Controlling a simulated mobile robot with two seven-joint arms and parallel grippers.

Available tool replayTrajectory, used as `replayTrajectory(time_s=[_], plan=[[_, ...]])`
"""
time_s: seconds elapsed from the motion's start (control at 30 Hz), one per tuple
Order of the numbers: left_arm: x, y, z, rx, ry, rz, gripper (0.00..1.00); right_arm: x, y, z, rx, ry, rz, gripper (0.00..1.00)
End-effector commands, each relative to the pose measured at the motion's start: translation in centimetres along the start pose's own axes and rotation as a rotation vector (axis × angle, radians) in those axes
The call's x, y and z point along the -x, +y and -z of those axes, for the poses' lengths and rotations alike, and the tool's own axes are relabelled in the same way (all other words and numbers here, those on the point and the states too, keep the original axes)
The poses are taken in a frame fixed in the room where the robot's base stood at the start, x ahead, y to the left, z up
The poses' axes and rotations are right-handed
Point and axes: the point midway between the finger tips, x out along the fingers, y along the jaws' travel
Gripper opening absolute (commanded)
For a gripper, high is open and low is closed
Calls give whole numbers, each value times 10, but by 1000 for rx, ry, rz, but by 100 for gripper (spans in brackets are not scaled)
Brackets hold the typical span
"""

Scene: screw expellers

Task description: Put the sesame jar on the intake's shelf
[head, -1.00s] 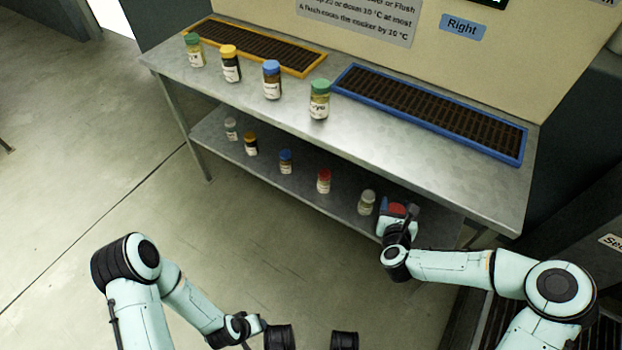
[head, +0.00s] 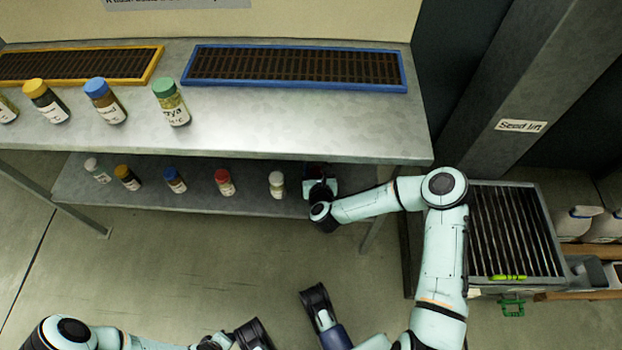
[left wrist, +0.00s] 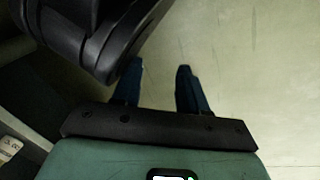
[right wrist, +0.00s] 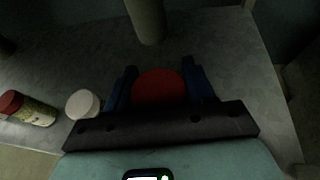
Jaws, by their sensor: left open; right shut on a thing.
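My right gripper (head: 318,186) reaches in over the right end of the lower steel shelf (head: 258,202) under the bench. It is shut on a jar with a red lid (right wrist: 160,86), which sits between the blue fingers in the right wrist view. The jar's label and base are hidden, so I cannot read its name or tell whether it touches the shelf. On the shelf to its left stand a white-lidded jar (head: 277,185) and another red-lidded jar (head: 224,182). My left gripper (left wrist: 158,88) is open and empty above bare floor.
Blue- (head: 174,180), yellow- (head: 128,178) and white-lidded (head: 97,170) jars stand farther left on the shelf. More jars, one green-lidded (head: 171,102), stand on the bench top before the blue-framed grate (head: 295,68). A seed lift grate (head: 512,235) is at right. A post (right wrist: 146,18) rises behind the held jar.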

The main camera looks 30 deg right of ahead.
Motion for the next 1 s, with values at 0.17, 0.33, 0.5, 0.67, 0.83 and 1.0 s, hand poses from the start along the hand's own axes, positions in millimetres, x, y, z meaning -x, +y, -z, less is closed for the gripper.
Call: replayTrajectory(time_s=[0.17, 0.33, 0.5, 0.67, 0.83, 1.0], plan=[[-10, -10, -12, 12, -41, 19, 43, -8, 1, 17, -1, -1, -1, 8], [-22, -26, -31, 31, -106, 48, 43, -19, 1, 44, 0, -1, -1, 8], [-25, -32, -41, 40, -139, 61, 43, -22, 1, 53, -1, -4, -2, 8], [-24, -32, -40, 39, -136, 60, 43, -22, 1, 52, -1, -4, -1, 8], [-25, -33, -41, 41, -142, 63, 43, -23, 0, 55, 0, -2, -1, 67], [-25, -33, -41, 40, -141, 62, 43, -23, 0, 55, 0, -2, -1, 80]])
